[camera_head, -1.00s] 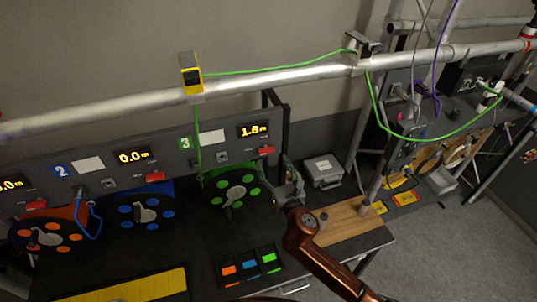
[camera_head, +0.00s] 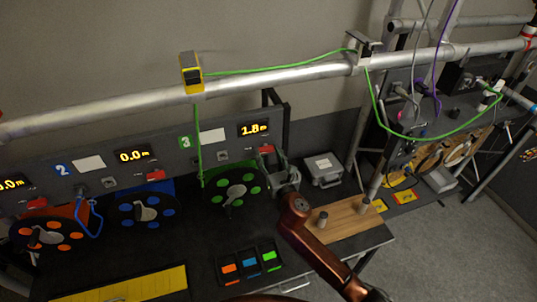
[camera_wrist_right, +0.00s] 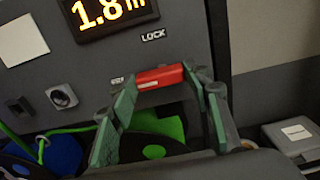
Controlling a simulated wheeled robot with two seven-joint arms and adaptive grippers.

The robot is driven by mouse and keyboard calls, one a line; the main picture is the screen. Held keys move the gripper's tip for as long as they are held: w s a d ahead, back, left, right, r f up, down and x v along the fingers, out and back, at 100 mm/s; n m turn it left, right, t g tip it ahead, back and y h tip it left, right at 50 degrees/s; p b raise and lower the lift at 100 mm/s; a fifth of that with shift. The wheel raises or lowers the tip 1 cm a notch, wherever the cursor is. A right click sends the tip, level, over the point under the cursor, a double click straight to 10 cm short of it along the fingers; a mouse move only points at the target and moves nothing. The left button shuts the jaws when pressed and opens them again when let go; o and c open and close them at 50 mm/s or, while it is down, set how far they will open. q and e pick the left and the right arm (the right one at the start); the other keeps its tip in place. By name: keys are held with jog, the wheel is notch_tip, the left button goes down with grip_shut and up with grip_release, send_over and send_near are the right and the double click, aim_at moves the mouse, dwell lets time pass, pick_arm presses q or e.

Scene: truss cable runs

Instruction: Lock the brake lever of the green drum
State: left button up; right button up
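The green drum (camera_head: 236,188) sits under the panel section marked 3. Its red brake lever (camera_head: 266,149) is on the panel below the 1.8 m display; it shows larger in the right wrist view (camera_wrist_right: 160,76), lying roughly level, below the LOCK label. My right gripper (camera_head: 275,163) is at the lever. In the right wrist view its green-padded fingers (camera_wrist_right: 162,84) are spread, with the lever between or just beyond the tips; contact cannot be told. My left gripper is not in view.
Orange (camera_head: 47,236) and blue (camera_head: 146,210) drums stand to the left, with red levers above them. A green cable runs from the green drum over the truss tube (camera_head: 280,76). A tray of coloured pieces (camera_head: 250,267) and a wooden board (camera_head: 345,220) lie in front.

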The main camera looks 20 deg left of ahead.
jog(key=c, duration=0.6)
jog(key=shift+c, duration=0.2)
jog(key=shift+m, duration=0.3)
jog(key=m, duration=0.3)
jog(key=shift+m, duration=0.3)
jog(key=m, duration=0.3)
jog(key=shift+m, duration=0.3)
jog(key=m, duration=0.5)
jog(key=shift+w+d+r, duration=0.1)
jog(key=shift+d, duration=0.05)
jog(key=m, duration=0.5)
jog(key=shift+d, duration=0.1)
jog(key=o, duration=1.2)
jog(key=shift+c, duration=0.2)
